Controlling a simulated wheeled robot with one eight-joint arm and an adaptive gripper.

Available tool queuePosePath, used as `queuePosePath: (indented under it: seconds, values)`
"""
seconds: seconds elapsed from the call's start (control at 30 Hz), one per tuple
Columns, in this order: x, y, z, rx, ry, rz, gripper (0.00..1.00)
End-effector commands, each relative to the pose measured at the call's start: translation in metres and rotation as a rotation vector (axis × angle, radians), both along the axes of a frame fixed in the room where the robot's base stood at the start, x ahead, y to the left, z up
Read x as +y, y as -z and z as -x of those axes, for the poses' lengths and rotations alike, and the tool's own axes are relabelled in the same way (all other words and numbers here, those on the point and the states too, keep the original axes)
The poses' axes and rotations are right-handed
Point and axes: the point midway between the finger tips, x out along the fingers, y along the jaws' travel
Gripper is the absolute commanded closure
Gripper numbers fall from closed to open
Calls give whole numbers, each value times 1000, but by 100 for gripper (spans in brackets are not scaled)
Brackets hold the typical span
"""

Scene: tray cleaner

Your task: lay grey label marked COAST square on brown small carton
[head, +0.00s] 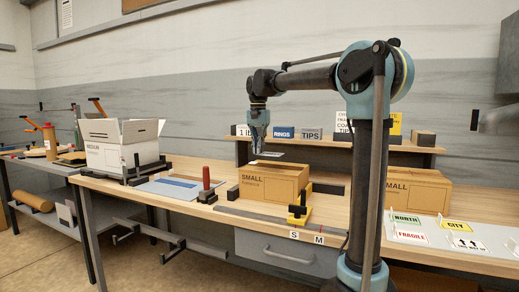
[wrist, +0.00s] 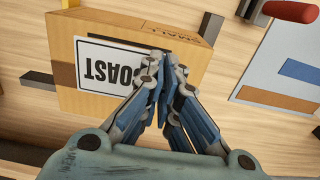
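My gripper (head: 256,150) is shut on one edge of the grey label marked COAST (head: 272,154) and holds it flat above the brown small carton (head: 268,189). In the wrist view my closed fingertips (wrist: 160,64) are at the label's right edge. The label (wrist: 108,66) lies over the carton's top (wrist: 70,101), with its lettering upside down and its edges roughly in line with the carton's. A small gap seems to show between label and carton in the head view. The fingers hide the label's right end.
A second small carton (head: 418,193) stands to the right, near a board of labels (head: 446,235). A red-handled tool (head: 206,180) and a blue-striped mat (head: 176,186) lie left of the carton. A yellow-black clamp (head: 298,212) is at its front right corner. An open white box (head: 112,158) stands farther left.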

Motion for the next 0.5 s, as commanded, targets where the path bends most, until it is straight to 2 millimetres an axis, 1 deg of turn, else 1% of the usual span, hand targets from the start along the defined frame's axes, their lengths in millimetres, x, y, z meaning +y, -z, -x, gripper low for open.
queuePosePath:
  seconds: [0.5]
  values:
    - [0,41,0,0,0,0,100]
